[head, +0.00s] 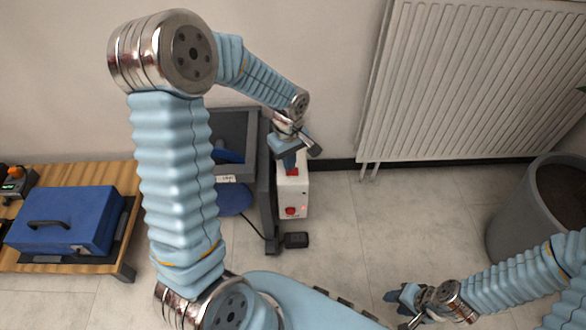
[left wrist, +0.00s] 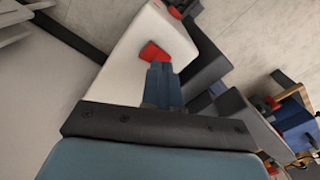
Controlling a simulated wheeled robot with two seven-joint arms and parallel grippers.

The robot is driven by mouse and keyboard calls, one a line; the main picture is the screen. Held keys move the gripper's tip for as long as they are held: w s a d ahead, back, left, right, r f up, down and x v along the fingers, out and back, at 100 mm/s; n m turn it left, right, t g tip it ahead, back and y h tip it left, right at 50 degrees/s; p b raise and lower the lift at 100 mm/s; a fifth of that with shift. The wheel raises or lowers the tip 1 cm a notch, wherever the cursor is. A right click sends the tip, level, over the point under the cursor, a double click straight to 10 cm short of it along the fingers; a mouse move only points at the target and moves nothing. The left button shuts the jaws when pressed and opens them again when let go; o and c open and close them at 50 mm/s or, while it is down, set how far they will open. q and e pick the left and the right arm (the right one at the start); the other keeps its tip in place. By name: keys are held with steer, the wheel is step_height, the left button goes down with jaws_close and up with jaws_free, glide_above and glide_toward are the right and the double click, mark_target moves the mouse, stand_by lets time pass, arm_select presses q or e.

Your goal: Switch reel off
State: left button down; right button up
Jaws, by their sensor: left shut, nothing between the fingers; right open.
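A white box (head: 303,200) stands beside a dark grey frame, and it fills the upper middle of the left wrist view (left wrist: 128,65). On its top is a red rocker switch (left wrist: 154,52), which also shows in the head view (head: 294,172). A red button (head: 290,211) sits lower on the box. My left gripper (head: 290,163) is shut and empty, its blue fingertips (left wrist: 160,70) right at the red switch, overlapping its edge. I cannot tell whether they touch it. My right gripper (head: 394,297) is open and empty, low over the floor, away from the box.
A dark grey machine frame (head: 268,205) stands left of the box, with a black plug-like block (head: 296,240) at its foot. A blue case (head: 68,220) rests on a wooden table at left. A radiator (head: 470,80) and grey bin (head: 515,225) are at right. The middle floor is clear.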

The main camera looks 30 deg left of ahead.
arm_select(q)
step_height(320, 180, up, 5)
steer(key=p, duration=0.3)
steer(key=shift+r, duration=0.2)
stand_by(0.3)
